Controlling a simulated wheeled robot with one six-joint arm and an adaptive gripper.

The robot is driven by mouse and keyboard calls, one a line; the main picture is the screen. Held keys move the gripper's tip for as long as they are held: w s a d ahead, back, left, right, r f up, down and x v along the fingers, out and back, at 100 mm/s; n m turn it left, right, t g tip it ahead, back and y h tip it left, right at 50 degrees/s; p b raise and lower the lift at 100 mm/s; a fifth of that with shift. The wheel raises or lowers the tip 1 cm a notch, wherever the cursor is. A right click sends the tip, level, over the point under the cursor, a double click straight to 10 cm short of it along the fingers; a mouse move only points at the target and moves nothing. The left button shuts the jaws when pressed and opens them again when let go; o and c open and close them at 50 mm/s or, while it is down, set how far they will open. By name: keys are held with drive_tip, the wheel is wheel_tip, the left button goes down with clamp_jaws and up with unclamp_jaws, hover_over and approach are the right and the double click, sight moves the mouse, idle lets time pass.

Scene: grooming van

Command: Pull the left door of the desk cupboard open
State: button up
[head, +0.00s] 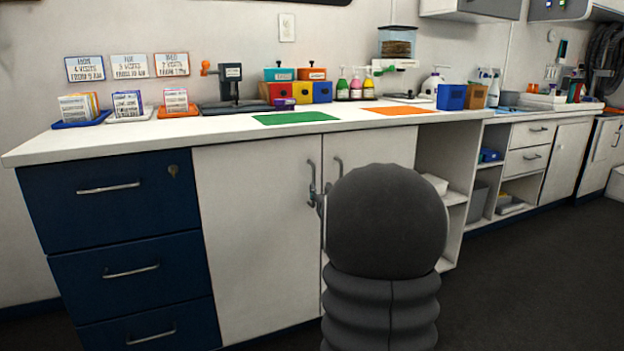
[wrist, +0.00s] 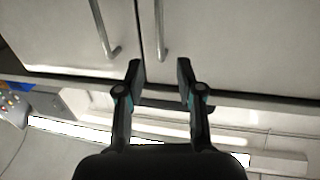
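The left door (head: 255,235) of the desk cupboard is white and closed, flush beside the closed right door (head: 365,145). Its upright metal bar handle (head: 312,178) is near the seam. The wrist view is upside down, so the left door (wrist: 240,45) is right of the seam, with its handle (wrist: 161,35). My gripper (wrist: 158,70) is open, and the handle's end shows between its two fingertips with gaps on both sides. Contact does not show. In the head view my dark arm hides most of the right door and nearly all of the gripper.
The right door's handle (head: 338,168) is close beside; it also shows in the wrist view (wrist: 105,32). Dark blue drawers (head: 120,240) stand left of the cupboard. The white countertop (head: 220,128) overhangs the doors. Open shelves (head: 455,195) are to the right. Dark floor (head: 540,270) is clear there.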

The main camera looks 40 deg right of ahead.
sight(314, 178)
drive_tip(key=x, duration=1)
drive_tip(key=shift+p, duration=0.3)
drive_tip(key=shift+c, duration=0.3)
clamp_jaws()
